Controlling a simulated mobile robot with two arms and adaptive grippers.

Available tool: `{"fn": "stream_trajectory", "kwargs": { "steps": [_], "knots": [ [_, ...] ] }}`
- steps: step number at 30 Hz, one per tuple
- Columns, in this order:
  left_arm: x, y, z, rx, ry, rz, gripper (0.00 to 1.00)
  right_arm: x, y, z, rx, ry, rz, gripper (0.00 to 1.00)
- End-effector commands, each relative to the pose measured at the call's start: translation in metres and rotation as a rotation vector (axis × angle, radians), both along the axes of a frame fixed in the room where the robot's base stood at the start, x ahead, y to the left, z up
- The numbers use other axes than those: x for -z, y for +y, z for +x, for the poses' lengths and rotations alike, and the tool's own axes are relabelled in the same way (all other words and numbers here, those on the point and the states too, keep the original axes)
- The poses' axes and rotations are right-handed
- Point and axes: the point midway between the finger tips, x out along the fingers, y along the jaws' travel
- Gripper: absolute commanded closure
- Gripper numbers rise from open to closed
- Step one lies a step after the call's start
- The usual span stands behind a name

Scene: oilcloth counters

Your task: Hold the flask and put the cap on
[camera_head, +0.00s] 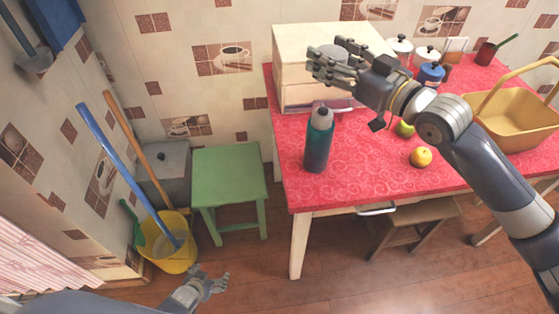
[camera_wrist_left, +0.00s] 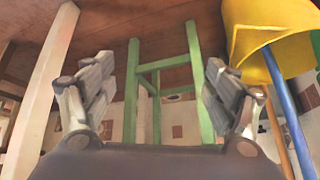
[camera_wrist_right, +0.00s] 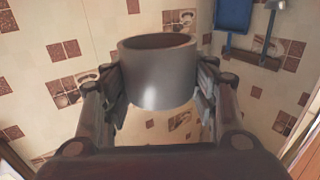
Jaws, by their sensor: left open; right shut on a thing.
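A teal flask (camera_head: 319,145) with a grey top stands upright near the front left corner of the red-covered table. My right gripper (camera_head: 335,62) is raised above the table, behind and above the flask, apart from it. In the right wrist view it is shut on a grey cylindrical cap (camera_wrist_right: 158,78), whose hollow opening shows. The cap also shows between the fingers in the head view (camera_head: 332,52). My left gripper (camera_head: 215,283) is low at the bottom, over the floor. In the left wrist view its fingers (camera_wrist_left: 150,90) are spread and empty.
A green stool (camera_head: 229,172) and a yellow bucket (camera_head: 172,255) with long handles stand left of the table (camera_head: 370,170). A cream box (camera_head: 325,50) stands behind the flask.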

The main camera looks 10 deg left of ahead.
Motion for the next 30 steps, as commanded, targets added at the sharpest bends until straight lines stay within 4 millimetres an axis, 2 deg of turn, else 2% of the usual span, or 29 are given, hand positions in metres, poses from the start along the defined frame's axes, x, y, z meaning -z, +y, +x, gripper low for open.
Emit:
{"fn": "stream_trajectory", "kwargs": {
  "steps": [1,6,11,15,18,22,27,30],
  "knots": [
    [-0.018,0.005,0.029,-0.001,-0.058,-0.006,0.21,0.000,0.000,0.000,0.000,-0.001,0.001,0.64],
    [-0.080,0.011,0.110,0.008,-0.235,-0.043,0.21,0.000,0.000,0.000,0.000,-0.001,0.001,0.64],
    [-0.150,0.003,0.175,0.054,-0.401,-0.088,0.21,0.000,0.000,0.000,0.000,-0.001,0.001,0.64],
    [-0.218,-0.021,0.216,0.139,-0.540,-0.139,0.21,0.000,0.000,0.000,0.000,-0.001,0.001,0.64],
    [-0.268,-0.049,0.233,0.228,-0.631,-0.183,0.21,0.000,0.000,0.000,0.000,-0.001,0.001,0.64],
    [-0.331,-0.095,0.236,0.363,-0.732,-0.251,0.21,0.000,0.000,0.000,0.000,-0.001,0.001,0.64],
    [-0.398,-0.154,0.215,0.534,-0.821,-0.354,0.21,0.000,0.000,0.000,0.000,-0.001,0.001,0.64],
    [-0.425,-0.181,0.198,0.613,-0.850,-0.408,0.21,0.000,0.000,0.000,0.000,-0.001,0.001,0.64]
  ]
}}
